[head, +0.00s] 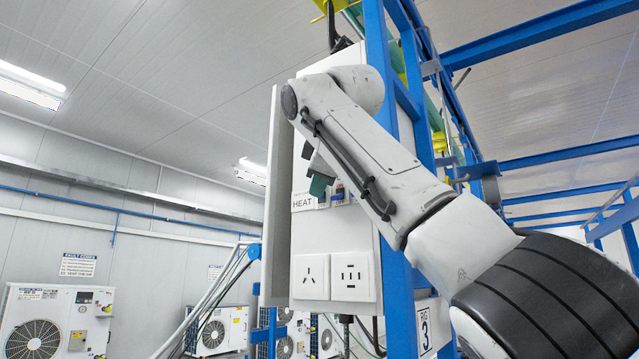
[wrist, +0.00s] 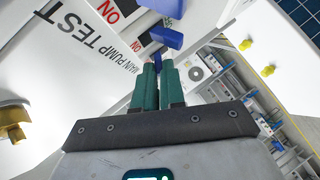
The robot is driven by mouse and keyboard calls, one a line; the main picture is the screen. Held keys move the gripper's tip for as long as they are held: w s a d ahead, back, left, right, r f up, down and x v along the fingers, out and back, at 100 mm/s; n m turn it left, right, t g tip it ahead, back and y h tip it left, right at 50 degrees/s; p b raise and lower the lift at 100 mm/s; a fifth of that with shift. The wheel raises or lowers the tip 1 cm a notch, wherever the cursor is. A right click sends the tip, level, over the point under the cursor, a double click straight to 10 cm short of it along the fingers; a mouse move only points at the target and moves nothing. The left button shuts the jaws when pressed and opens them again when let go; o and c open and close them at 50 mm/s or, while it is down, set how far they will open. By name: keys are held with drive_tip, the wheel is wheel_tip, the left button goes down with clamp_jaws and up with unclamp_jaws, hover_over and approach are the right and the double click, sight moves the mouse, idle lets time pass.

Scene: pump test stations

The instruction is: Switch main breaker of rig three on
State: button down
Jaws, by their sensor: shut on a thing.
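The white rig panel (head: 305,240) stands upright in the middle of the head view, with a "HEAT" label and a row of breakers with blue levers (head: 338,193). A "RIG 3" sign (head: 424,332) is on the blue frame below right. My gripper (head: 318,186) is at this row, close to the panel face.
Two white sockets (head: 331,277) sit below the breakers. A second blue lever (wrist: 163,6) is close by the fingers. An open panel door (head: 279,190) stands at the left. Blue frame posts (head: 378,40) stand just right. White fan units (head: 55,322) stand along the wall.

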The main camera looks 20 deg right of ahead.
drive_tip(key=shift+w+f, duration=0.1)
drive_tip(key=shift+f, duration=0.15)
drive_tip(key=c, duration=1.5)
unclamp_jaws()
drive_tip(key=shift+r, duration=0.1)
drive_tip(key=d+b+v, duration=0.1)
drive_tip(key=b+v, duration=0.2)
drive_tip(key=v, duration=0.7)
drive_tip(key=shift+s+a+r, duration=0.15)
drive_tip(key=shift+s+a, duration=0.25)
drive_tip(key=shift+a, duration=0.15)
